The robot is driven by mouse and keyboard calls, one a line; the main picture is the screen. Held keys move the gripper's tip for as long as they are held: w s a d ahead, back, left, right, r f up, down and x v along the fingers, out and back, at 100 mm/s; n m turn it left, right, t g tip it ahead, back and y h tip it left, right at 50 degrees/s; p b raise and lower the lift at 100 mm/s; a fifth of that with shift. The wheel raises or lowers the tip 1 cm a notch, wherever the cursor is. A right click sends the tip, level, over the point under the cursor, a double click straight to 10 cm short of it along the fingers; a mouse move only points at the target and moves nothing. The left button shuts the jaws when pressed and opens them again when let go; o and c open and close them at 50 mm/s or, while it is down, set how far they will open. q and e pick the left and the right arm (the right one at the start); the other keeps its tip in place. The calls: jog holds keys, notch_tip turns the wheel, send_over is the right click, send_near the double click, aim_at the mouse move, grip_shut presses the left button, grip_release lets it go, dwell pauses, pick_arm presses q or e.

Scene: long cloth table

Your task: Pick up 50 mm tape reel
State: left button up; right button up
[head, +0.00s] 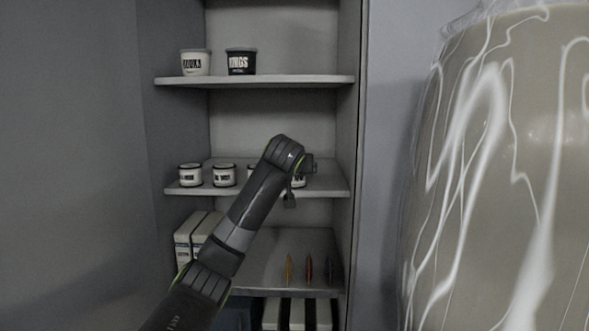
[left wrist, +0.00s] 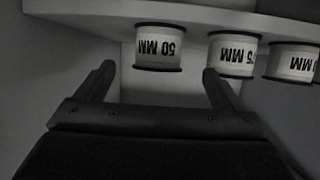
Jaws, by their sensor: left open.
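The 50 mm tape reel is a white-labelled spool with dark rims, and it shows upside down in the left wrist view (left wrist: 160,48). It stands on the middle shelf, at the right end of a row of reels. In the head view it is mostly hidden behind my left gripper, with a bit of white showing (head: 299,182). My left gripper (left wrist: 158,73) is open and empty. Its two fingers point toward the reel, one to each side of it in the picture, with a gap still between them and it. My right gripper is in neither view.
Other reels (head: 224,175) stand left of it on the middle shelf (head: 325,184); one is marked 75 or similar (left wrist: 233,54). Two tubs (head: 195,62) are on the upper shelf. Boxes (head: 190,240) and thin coloured items (head: 309,270) are below. A marbled rounded object (head: 500,170) fills the right.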

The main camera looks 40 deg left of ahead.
aim_at(294, 188)
pick_arm(q)
jog(key=p+x, duration=0.4)
jog(key=x, duration=0.1)
jog(key=shift+d, duration=0.1)
jog(key=shift+w+a+f, duration=0.3)
jog(key=shift+w+f, duration=0.15)
jog(key=c, duration=1)
jog(key=shift+r, duration=0.1)
jog(key=shift+c, duration=0.7)
